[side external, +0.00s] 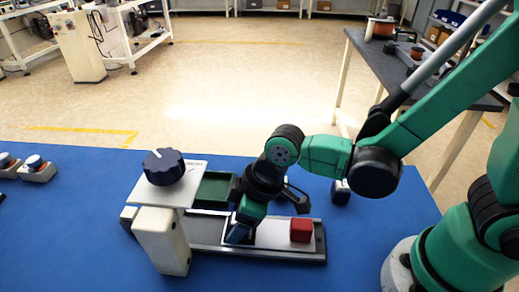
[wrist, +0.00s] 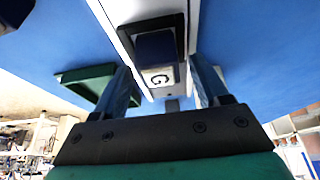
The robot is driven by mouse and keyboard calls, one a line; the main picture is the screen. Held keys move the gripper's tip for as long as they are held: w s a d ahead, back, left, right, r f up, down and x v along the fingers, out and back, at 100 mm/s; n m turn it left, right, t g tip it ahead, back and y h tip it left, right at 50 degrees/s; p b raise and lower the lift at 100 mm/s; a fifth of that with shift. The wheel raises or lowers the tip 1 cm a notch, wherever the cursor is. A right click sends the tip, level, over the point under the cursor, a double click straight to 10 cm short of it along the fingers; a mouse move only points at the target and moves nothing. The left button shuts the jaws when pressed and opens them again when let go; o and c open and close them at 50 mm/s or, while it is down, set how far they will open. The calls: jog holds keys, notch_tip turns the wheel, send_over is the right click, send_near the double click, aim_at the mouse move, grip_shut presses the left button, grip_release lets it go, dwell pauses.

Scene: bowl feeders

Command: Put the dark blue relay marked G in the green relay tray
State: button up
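The dark blue relay marked G (wrist: 156,48) shows in the wrist view, its white label facing me, between my two fingers with a gap on each side. It sits in a dark frame on the light strip of the feeder track (side external: 270,234). My gripper (side external: 240,232) is low over the track in the side view, pointing down; it is open in the wrist view (wrist: 165,85). In the side view my fingers largely hide the relay. The green relay tray (side external: 214,190) lies behind the track, partly hidden by the knob plate; it also shows in the wrist view (wrist: 84,80).
A red block (side external: 301,230) sits on the track's right end. A post with a plate and a dark knob (side external: 164,167) stands at the left. A small black-and-white item (side external: 341,191) is behind my gripper. Button boxes (side external: 38,169) stand far left. The blue table's front left is clear.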

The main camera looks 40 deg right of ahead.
grip_shut()
jog(key=shift+r, duration=0.1)
notch_tip(320, 180, up, 19)
send_over(209, 189)
jog(key=s+d, duration=0.1)
notch_tip(209, 189, down, 16)
jog(key=shift+s+r, duration=0.1)
jog(key=shift+s, duration=0.05)
jog(key=shift+d+f, duration=0.1)
jog(key=shift+f, duration=2.25)
